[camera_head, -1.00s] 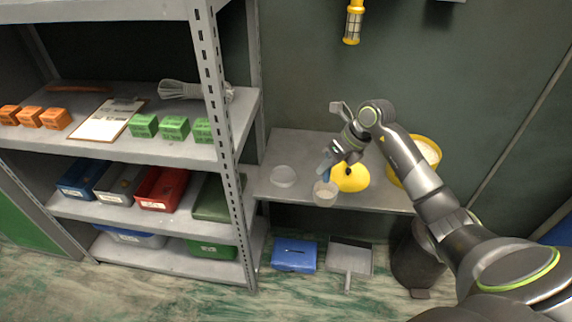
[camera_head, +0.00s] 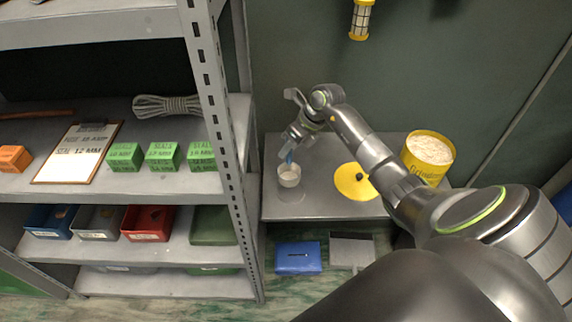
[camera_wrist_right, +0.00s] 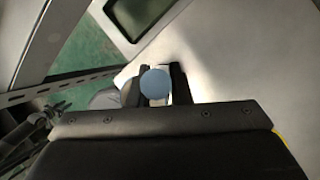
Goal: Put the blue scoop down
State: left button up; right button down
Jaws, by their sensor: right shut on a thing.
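My right gripper (camera_head: 291,148) is shut on the blue scoop (camera_head: 290,158), above the left part of the grey table (camera_head: 325,205). In the right wrist view the rounded blue end of the scoop (camera_wrist_right: 155,83) sits between the dark fingers. Directly below the blue part is a small round whitish cup (camera_head: 289,176). I cannot tell whether it is the scoop's own bowl or a separate dish, nor whether it touches the table. A pale rounded thing (camera_wrist_right: 105,98) is partly hidden left of the fingers. My left gripper is out of view.
A yellow bucket of white grains (camera_head: 429,150) stands at the right. A metal shelf post (camera_head: 217,140) stands close by on the left. The table front is clear.

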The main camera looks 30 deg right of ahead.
aim_at(291, 163)
jog(key=shift+s+d+f, duration=0.1)
jog(key=shift+s+f, duration=0.1)
jog(key=shift+f, duration=0.3)
jog(key=shift+s+d+f, duration=0.1)
jog(key=shift+s+f, duration=0.1)
jog(key=shift+f, duration=0.25)
jog(key=f, duration=0.3)
jog(key=shift+w+f, duration=0.25)
jog(key=shift+w, duration=0.1)
jog(key=shift+f+p, duration=0.25)
jog(key=shift+p, duration=0.05)
jog(key=shift+s, duration=0.1)
jog(key=shift+d+f+b, duration=0.1)
jog(key=shift+f+b, duration=0.2)
jog(key=shift+f, duration=0.05)
jog(key=c, duration=1.3)
grip_release()
jog(key=shift+r, duration=0.15)
jog(key=shift+c, duration=0.2)
jog(key=shift+r, duration=0.1)
